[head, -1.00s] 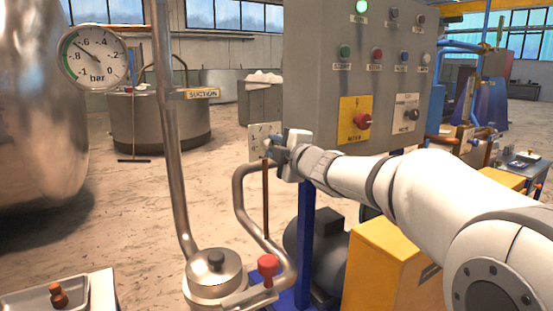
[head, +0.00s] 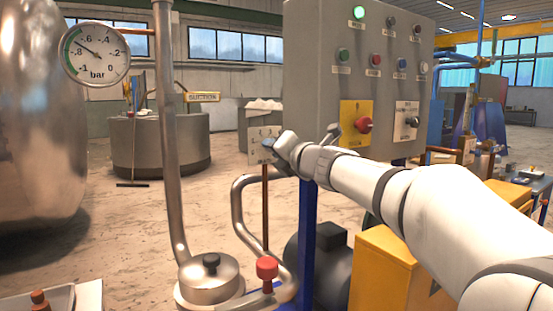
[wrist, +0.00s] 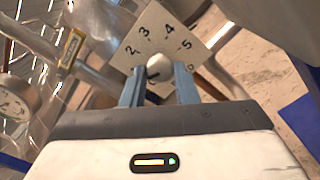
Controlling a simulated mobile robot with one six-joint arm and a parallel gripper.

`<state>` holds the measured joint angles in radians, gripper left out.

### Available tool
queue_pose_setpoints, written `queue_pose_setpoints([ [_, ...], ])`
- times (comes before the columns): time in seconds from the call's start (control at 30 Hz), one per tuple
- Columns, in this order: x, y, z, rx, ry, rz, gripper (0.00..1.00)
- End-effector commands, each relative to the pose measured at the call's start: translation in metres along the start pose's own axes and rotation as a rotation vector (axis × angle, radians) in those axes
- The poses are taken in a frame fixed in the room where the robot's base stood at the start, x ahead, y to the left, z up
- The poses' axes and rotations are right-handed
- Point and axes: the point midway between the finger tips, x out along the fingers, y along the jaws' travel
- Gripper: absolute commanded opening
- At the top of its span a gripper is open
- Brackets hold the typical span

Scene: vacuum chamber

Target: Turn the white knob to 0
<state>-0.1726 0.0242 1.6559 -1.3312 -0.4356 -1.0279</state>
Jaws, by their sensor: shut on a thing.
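The white knob (wrist: 158,63) sits on a pale square dial plate (wrist: 150,15), with a small dark mark on its near side. In the wrist view I read 2, 3, 4 and 5 around it; a further mark right of the knob is too small to read surely, and the dial's lower part is hidden. My gripper (wrist: 159,80) has its two blue fingers on either side of the knob, shut on it. In the head view the plate (head: 258,132) stands on a thin brown post, and my gripper (head: 270,148) is at its right edge, tilted, hiding the knob.
A grey control panel (head: 330,60) with buttons and a red switch (head: 363,125) stands close behind my wrist. A steel pipe (head: 168,120) rises at left, with a pressure gauge (head: 95,52). A red-handled valve (head: 266,268) and a yellow box (head: 380,275) are below.

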Motion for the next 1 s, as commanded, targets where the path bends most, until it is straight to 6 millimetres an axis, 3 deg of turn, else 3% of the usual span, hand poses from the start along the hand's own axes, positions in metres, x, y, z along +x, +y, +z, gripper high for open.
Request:
queue_pose_setpoints([
  [0.6,0.0003,-0.0054,-0.0019,-0.563,0.001,-0.003,0.04],
  [1.0,0.0003,-0.0051,-0.0004,-0.776,0.002,-0.003,0.04],
])
